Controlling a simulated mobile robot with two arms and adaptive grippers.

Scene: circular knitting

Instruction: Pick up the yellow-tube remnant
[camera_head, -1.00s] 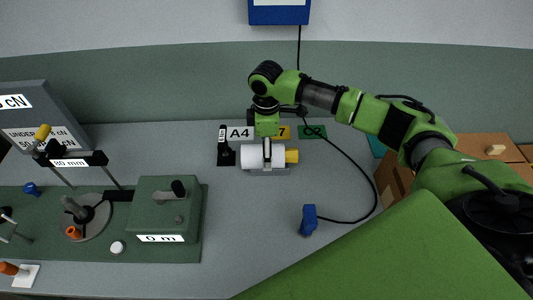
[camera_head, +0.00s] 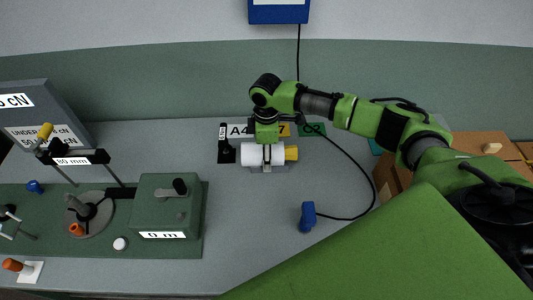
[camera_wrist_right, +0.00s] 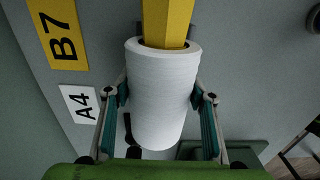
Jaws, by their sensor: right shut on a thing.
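The yellow-tube remnant (camera_head: 251,154) is a white wound roll with a yellow tube (camera_head: 291,153) sticking out of its right end. In the right wrist view the white roll (camera_wrist_right: 162,90) fills the middle, with the yellow tube (camera_wrist_right: 167,22) pointing up and away. My right gripper (camera_head: 267,150) comes down from above. In the wrist view its teal-padded fingers (camera_wrist_right: 163,95) are shut on the roll, one on each side. My left gripper is not in view.
An A4 label (camera_head: 237,130) and a yellow B7 label (camera_wrist_right: 57,32) lie behind the roll. A black cable runs to a blue handheld device (camera_head: 307,217). A green machine box (camera_head: 166,205) stands to the left. Brown boxes (camera_head: 480,145) stand at the right. The front middle table is clear.

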